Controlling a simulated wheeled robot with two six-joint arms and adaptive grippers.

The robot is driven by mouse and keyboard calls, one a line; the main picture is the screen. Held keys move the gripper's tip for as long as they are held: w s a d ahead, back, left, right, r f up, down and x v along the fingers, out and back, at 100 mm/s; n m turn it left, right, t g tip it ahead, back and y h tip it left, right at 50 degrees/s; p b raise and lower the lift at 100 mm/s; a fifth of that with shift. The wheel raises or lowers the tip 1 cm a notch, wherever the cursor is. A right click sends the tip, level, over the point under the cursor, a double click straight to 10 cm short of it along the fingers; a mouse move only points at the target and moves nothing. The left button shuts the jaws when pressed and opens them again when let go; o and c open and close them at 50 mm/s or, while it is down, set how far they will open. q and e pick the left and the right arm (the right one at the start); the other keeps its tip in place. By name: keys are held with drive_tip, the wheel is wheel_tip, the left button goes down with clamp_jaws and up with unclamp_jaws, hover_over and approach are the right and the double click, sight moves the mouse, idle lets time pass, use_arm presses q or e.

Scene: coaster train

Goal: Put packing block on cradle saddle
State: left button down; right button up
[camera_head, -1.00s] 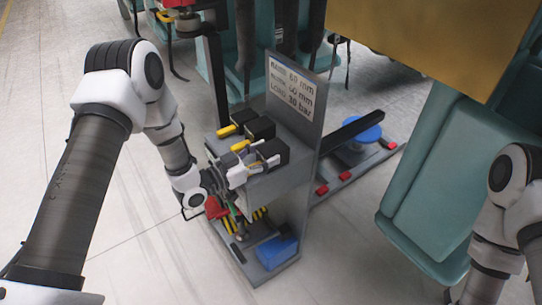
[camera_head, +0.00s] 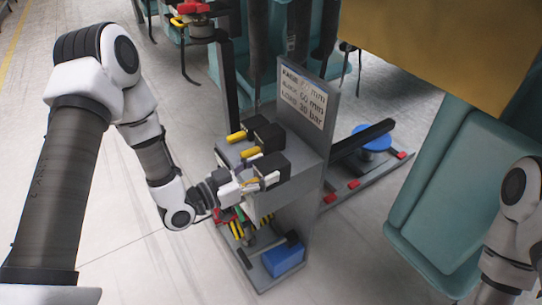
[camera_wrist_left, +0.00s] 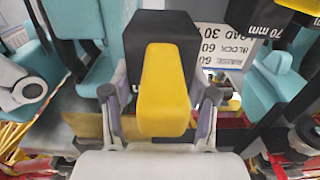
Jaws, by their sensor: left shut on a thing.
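Several black packing blocks with yellow handles sit on top of a grey cart (camera_head: 290,200). My left gripper (camera_head: 248,182) is shut on the nearest packing block (camera_head: 272,167), by its yellow handle side. In the left wrist view this black block (camera_wrist_left: 185,32) fills the middle, with its yellow handle (camera_wrist_left: 163,85) between the fingers of my left gripper (camera_wrist_left: 160,112). I cannot tell whether the block is clear of the cart top. I cannot make out the cradle saddle for certain. My right gripper is out of view.
A sign plate (camera_head: 303,97) rises behind the blocks. A blue box (camera_head: 284,259) sits on the cart's lower shelf. To the right are a blue disc (camera_head: 372,141), a dark beam and red pads on a rail. A teal panel (camera_head: 440,190) stands at the right. Floor at left is clear.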

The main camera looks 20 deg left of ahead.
sight(281, 167)
use_arm(q)
drive_tip(key=s+d+r+m+g+h+p, duration=0.15)
drive_tip(key=s+d+p, duration=0.3)
drive_tip(key=s, duration=0.45)
drive_tip(key=w+n+t+y+p, duration=0.1)
drive_tip(key=w+y+p, duration=0.1)
drive_tip(key=w, duration=0.1)
drive_tip(key=w+n+t+y+p, duration=0.2)
drive_tip(key=w, duration=0.1)
drive_tip(key=w+r+n+t+y+p, duration=0.1)
drive_tip(key=w+n+y+p, duration=0.1)
drive_tip(key=w, duration=0.1)
drive_tip(key=shift+t+y+p, duration=0.25)
drive_tip(key=shift+p, duration=0.1)
drive_tip(key=w+a+r+n+y, duration=0.1)
drive_tip(key=y, duration=0.1)
drive_tip(key=a+r+n+y, duration=0.1)
drive_tip(key=a+y, duration=0.1)
drive_tip(key=w+a+r+n+y, duration=0.1)
drive_tip(key=a+n+y, duration=0.1)
drive_tip(key=shift+w+a+t, duration=0.2)
drive_tip(key=shift+w+t, duration=0.1)
drive_tip(key=shift+t, duration=0.1)
drive_tip(key=shift+d, duration=0.1)
